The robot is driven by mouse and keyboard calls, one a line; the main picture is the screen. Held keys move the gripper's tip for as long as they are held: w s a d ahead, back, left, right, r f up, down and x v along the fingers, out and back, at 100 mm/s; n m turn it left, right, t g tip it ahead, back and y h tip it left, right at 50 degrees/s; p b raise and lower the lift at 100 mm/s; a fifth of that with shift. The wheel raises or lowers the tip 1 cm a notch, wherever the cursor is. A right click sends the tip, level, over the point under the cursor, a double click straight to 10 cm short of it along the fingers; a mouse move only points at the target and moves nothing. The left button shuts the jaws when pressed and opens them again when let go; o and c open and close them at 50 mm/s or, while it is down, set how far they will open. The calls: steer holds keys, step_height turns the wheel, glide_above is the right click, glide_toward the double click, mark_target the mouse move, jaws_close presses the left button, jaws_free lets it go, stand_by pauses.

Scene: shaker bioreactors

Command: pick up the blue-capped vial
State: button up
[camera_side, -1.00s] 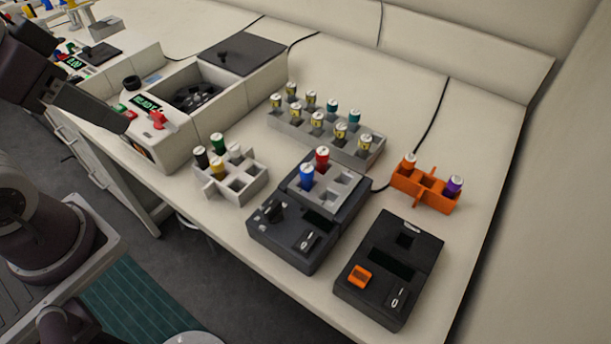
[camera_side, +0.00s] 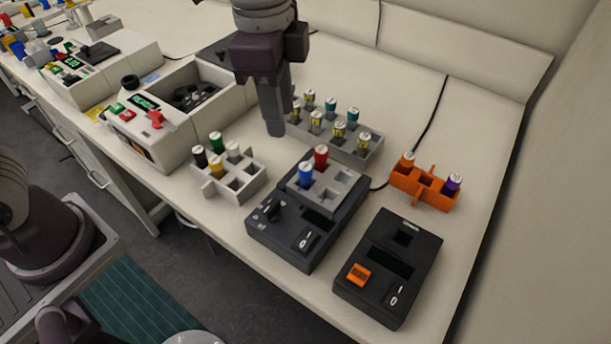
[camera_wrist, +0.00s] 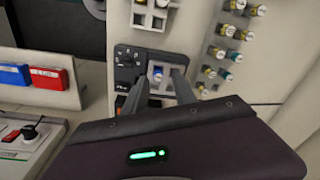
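The blue-capped vial (camera_side: 306,175) stands upright in a grey rack (camera_side: 345,183) on top of a dark shaker device (camera_side: 270,237). A red-capped vial (camera_side: 321,158) stands just behind it in the same rack. My gripper (camera_side: 275,130) hangs pointing down, above and to the left of the blue-capped vial in the side view, apart from it. In the wrist view, the fingers of my gripper (camera_wrist: 156,88) are spread with a gap between them, and nothing is held.
A light grey rack (camera_side: 236,189) with several vials stands left of the shaker. A long grey rack of vials (camera_side: 362,156) is behind it, partly covered by my gripper. An orange rack (camera_side: 425,186) and a black device (camera_side: 389,267) stand to the right. A white centrifuge-like box (camera_side: 160,130) is at left.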

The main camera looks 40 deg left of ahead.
mark_target(306, 167)
steer(key=d+f, duration=0.1)
steer(key=w+d+f+m, duration=0.1)
steer(key=d+f+m+g, duration=0.1)
steer(key=d+f, duration=0.1)
steer(key=shift+w+f, duration=0.1)
steer(key=shift+w, duration=0.15)
steer(key=shift+m, duration=0.3)
steer(key=f, duration=0.7)
steer(key=shift+s+a+f, duration=0.15)
steer(key=shift+s, duration=0.05)
jaws_close()
